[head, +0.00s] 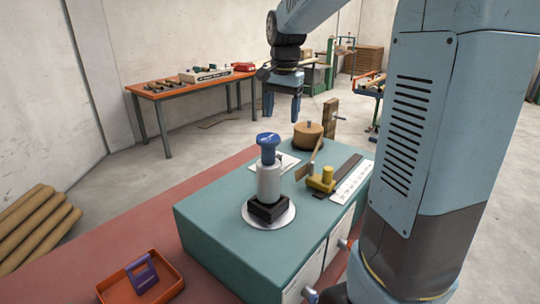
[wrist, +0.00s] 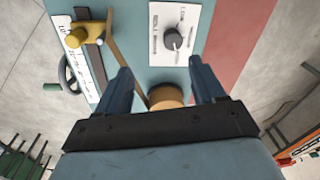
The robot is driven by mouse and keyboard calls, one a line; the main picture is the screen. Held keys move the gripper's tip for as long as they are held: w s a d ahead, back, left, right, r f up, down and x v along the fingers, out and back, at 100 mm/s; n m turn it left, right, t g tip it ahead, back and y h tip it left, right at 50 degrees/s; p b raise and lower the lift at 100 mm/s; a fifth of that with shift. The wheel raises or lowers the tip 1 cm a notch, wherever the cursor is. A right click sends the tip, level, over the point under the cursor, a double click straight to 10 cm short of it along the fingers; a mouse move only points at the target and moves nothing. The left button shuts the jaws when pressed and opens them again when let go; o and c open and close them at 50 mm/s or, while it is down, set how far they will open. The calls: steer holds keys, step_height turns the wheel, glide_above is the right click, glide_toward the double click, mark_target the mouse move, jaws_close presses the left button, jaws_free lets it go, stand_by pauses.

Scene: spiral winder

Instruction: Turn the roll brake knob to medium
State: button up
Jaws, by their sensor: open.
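The roll brake knob (wrist: 172,39) is a dark grey round knob on a white label plate (wrist: 190,17) at the top of the wrist view. The print is too small to read surely, and I cannot tell which mark the knob points to. In the head view a corner of a white plate (head: 288,160) shows behind the blue-topped grey cylinder; the knob is hidden there. My gripper (head: 282,110) is open and empty, pointing down above the far end of the teal machine. In the wrist view its two blue fingertips (wrist: 160,68) are apart, with the knob beyond them.
A tan roll (head: 308,136) stands on the teal machine top (head: 220,205), near my fingers. A wooden arm (head: 311,160), a yellow clamp (head: 321,180) and a white scale (head: 353,180) lie close by. The blue-topped cylinder (head: 268,175) rises nearer. An orange tray (head: 150,285) sits front left.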

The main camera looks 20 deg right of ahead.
steer(key=shift+m+g, duration=0.4)
steer(key=shift+m, duration=0.4)
steer(key=w+f, duration=0.1)
steer(key=f, duration=0.4)
steer(key=w+f, duration=0.2)
steer(key=f, duration=0.3)
steer(key=w+f, duration=0.1)
steer(key=f, duration=0.5)
steer(key=shift+w+a, duration=0.15)
steer(key=shift+w, duration=0.15)
steer(key=shift+c, duration=0.3)
